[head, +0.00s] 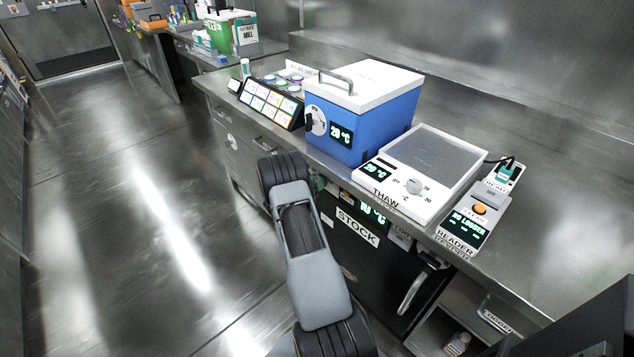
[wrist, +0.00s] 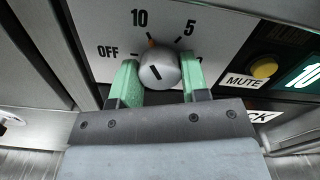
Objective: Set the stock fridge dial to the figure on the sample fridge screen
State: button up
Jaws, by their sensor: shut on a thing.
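The stock fridge (head: 375,262) is a dark unit under the counter with a STOCK label; its green screen (head: 372,211) reads 10 °C. Its round grey dial (wrist: 158,70) shows in the wrist view, on a pale panel marked OFF, 10, 5 and a partly hidden figure. An orange mark sits at the dial's top edge, near the 10. My gripper (wrist: 162,82) is shut on the dial, one green finger on each side. In the head view my arm hides the dial. No screen labelled as the sample fridge's is visible.
On the counter stand a blue box (head: 370,128) with a dial and a 20 °C screen, a white THAW plate (head: 408,205) reading 20 °C, and a reader (head: 470,225) showing NO LOGGER. A yellow MUTE button (wrist: 264,67) is right of the dial. The floor at left is clear.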

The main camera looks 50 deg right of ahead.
jog(key=shift+c, duration=0.6)
jog(key=shift+f+b, duration=0.1)
jog(key=shift+b, duration=0.2)
jog(key=m+b, duration=1.1)
jog(key=b, duration=0.1)
jog(key=shift+m, duration=0.3)
jog(key=shift+b, duration=0.4)
jog(key=o, duration=0.9)
